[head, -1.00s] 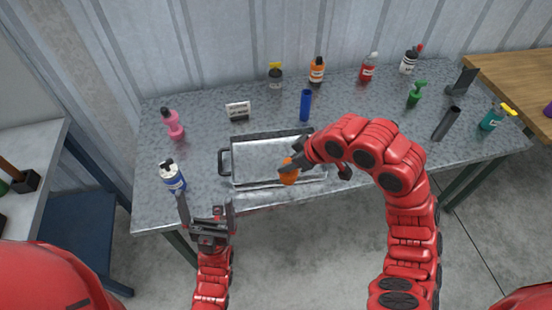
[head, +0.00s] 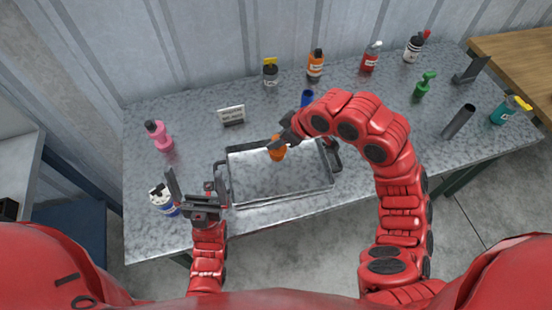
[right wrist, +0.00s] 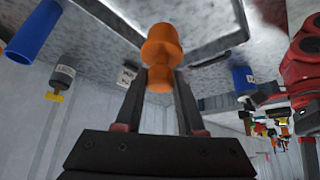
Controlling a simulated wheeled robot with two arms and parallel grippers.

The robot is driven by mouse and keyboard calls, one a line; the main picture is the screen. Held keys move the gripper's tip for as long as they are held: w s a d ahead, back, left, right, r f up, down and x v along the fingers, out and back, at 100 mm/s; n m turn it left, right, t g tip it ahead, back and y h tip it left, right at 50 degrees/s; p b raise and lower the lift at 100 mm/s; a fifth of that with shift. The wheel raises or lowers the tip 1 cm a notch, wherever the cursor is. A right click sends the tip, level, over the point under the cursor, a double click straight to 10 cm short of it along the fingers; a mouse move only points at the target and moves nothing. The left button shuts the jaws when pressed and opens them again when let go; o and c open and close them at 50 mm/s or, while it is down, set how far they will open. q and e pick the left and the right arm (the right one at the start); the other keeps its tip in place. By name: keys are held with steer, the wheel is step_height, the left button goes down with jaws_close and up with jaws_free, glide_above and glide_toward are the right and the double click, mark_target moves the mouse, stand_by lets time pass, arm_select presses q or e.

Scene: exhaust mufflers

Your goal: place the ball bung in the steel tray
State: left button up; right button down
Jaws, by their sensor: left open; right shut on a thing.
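The ball bung is an orange piece (head: 277,149) with a rounded end, seen in the head view over the far part of the steel tray (head: 290,195). It also shows large in the right wrist view (right wrist: 160,47), between the fingertips. My right gripper (head: 278,143) is shut on it and holds it; the exact height above the tray is hard to tell. The tray is shallow, grey, with dark handles at its sides, and looks empty. My left gripper (head: 197,192) is open and empty, left of the tray, beside a blue and white bottle (head: 164,198).
A small sign (head: 231,116) stands behind the tray and a pink bottle (head: 159,136) to its left. A blue tube (head: 307,98) stands behind my right arm. Several bottles line the back. A dark grey tube (head: 458,121) is at the right. The table between tray and right edge is fairly clear.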

mark_target(278, 158)
step_height(278, 158, down, 9)
steer(key=shift+s+d+r+p, duration=0.1)
steer(key=shift+r+p, duration=0.05)
steer(key=shift+p, duration=1)
steer(key=c, duration=1)
jaws_free()
steer(key=o, duration=0.5)
